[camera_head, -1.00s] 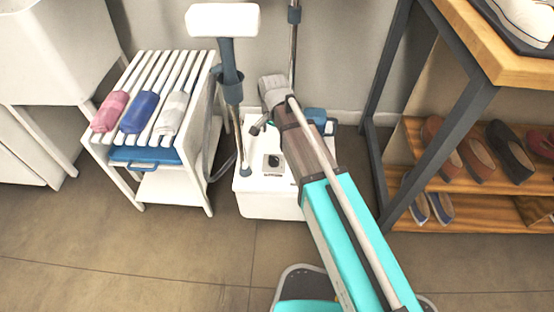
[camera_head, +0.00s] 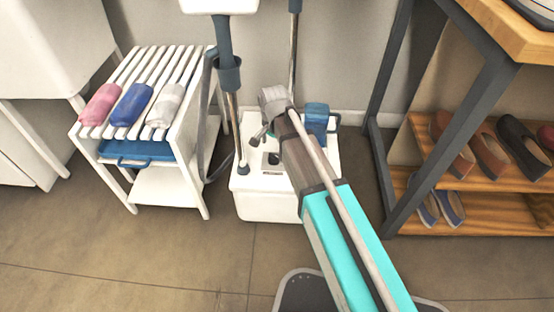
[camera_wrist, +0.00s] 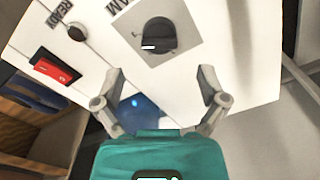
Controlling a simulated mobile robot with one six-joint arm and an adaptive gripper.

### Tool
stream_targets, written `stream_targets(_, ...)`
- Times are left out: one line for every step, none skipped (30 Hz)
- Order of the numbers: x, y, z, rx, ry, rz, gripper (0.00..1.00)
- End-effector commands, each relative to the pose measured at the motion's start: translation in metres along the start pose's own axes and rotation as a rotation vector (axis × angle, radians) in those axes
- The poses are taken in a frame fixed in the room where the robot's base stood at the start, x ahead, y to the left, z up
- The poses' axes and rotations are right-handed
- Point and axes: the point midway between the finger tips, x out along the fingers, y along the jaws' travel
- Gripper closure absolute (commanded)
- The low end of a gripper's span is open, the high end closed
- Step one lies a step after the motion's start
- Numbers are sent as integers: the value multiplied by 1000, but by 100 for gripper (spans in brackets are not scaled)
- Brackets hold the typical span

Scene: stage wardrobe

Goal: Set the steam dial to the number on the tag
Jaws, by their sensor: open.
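The steam dial (camera_wrist: 158,35) is a black knob with a white mark on a grey square plate, on the white top of the steamer base (camera_head: 265,208). Part of the lettering "AM" shows beside it in the wrist view. In the head view the dial (camera_head: 273,158) is small and partly hidden by my gripper (camera_head: 262,132). In the wrist view my open gripper (camera_wrist: 158,75) has its fingertips apart, just below the dial plate, with nothing between them. I cannot make out any tag or number.
On the base are a red switch (camera_wrist: 52,70), a lamp marked READY (camera_wrist: 76,31) and a blue tank (camera_head: 316,117). The steamer pole (camera_head: 232,110) rises at its left. A slatted white rack (camera_head: 150,90) stands left, a shoe shelf (camera_head: 470,180) right.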

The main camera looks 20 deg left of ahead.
Motion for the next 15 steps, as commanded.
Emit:
stream_targets(8,0,0,0,0,0,8)
stream_targets(10,0,0,0,0,0,8)
stream_targets(14,0,0,0,0,0,8)
stream_targets(16,0,0,0,0,0,8)
stream_targets(18,0,0,0,0,0,8)
stream_targets(21,0,0,0,0,0,8)
stream_targets(24,0,0,0,0,0,8)
stream_targets(26,0,0,0,0,0,8)
stream_targets(29,0,0,0,0,0,8)
stream_targets(31,0,0,0,0,0,8)
stream_targets(34,0,0,0,0,0,8)
stream_targets(36,0,0,0,0,0,8)
stream_targets(38,0,0,0,0,0,8)
stream_targets(40,0,0,0,0,0,8)
stream_targets(43,0,0,0,0,0,8)
